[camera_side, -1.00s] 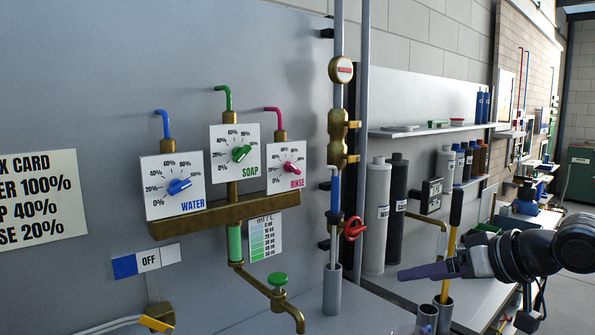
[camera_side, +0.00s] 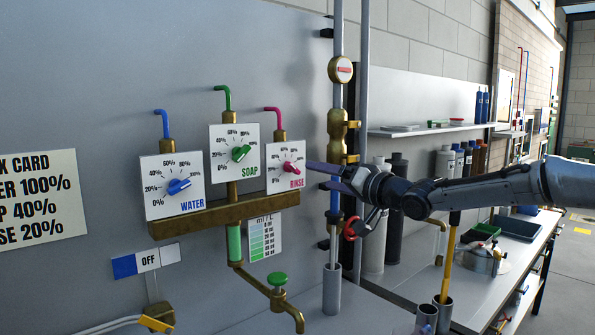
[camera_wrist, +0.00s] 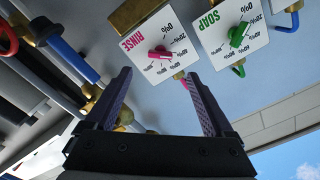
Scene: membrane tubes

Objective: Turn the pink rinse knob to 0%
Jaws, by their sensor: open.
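The pink rinse knob (camera_side: 289,166) sits on the white RINSE dial plate (camera_side: 274,181), the rightmost of three dials on the wall panel. In the wrist view the knob (camera_wrist: 160,53) shows upside down, between and beyond my fingertips, with its percent marks around it. I cannot tell which mark its pointer is at. My gripper (camera_side: 315,175) is just right of the RINSE plate in the side view, fingers pointing at it. In the wrist view my gripper (camera_wrist: 158,78) is open and empty, its fingers apart and not touching the knob.
The green SOAP knob (camera_side: 241,153) and blue WATER knob (camera_side: 180,186) are on neighbouring plates. A brass ledge (camera_side: 225,213) runs below the plates. A vertical pipe with brass fittings (camera_side: 338,130) and a red valve handle (camera_side: 351,228) stand close to my gripper.

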